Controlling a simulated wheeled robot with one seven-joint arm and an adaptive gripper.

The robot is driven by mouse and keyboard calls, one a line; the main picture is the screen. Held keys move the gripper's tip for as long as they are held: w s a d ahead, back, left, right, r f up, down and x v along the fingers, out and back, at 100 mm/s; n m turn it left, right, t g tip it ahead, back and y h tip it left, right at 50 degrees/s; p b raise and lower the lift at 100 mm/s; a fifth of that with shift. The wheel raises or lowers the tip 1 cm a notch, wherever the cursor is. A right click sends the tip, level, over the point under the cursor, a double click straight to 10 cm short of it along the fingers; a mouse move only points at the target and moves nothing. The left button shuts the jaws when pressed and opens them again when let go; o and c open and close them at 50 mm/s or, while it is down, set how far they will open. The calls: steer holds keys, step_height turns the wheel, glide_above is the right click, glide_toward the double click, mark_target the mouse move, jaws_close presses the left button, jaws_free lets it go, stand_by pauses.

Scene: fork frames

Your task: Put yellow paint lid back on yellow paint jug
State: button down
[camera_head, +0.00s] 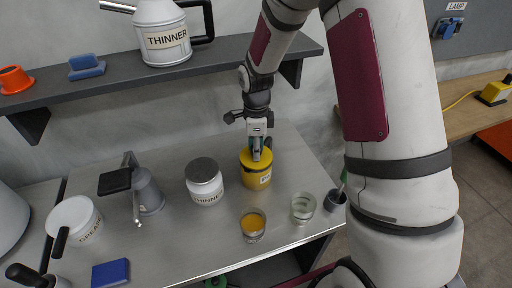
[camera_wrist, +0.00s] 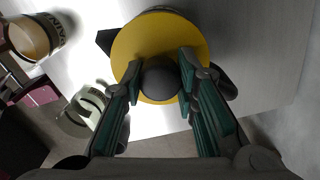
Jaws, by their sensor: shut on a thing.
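My gripper (camera_head: 257,152) is over the top of the jug, pointing down. In the wrist view my gripper (camera_wrist: 160,78) has a finger on each side of the knob and is shut on it. The lid is over the jug's top and hides its mouth. I cannot tell whether it is fully seated.
A white thinner jar (camera_head: 205,188) stands left of the jug. A glass of orange liquid (camera_head: 253,226), a clear glass (camera_head: 303,208) and a grey cup (camera_head: 335,201) stand in front and right. A shelf (camera_head: 120,84) runs behind.

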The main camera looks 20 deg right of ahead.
steer(key=c, duration=1.2)
jaws_free()
steer(key=shift+r, duration=0.1)
step_height(320, 180, up, 12)
steer(key=shift+f, duration=0.1)
steer(key=s+r+n+t, duration=0.3)
steer(key=s+r+n, duration=0.75)
steer(key=r, duration=0.25)
steer(key=s+r+n+t, duration=0.1)
steer(key=s+n, duration=0.2)
steer(key=s, duration=0.1)
steer(key=s+r+n, duration=0.1)
steer(key=s+n, duration=0.3)
steer(key=s, duration=0.1)
steer(key=s+r+n+t, duration=0.1)
steer(key=s+r+n, duration=0.1)
steer(key=s+n, duration=0.2)
steer(key=shift+s+t, duration=0.3)
steer(key=shift+s, duration=0.1)
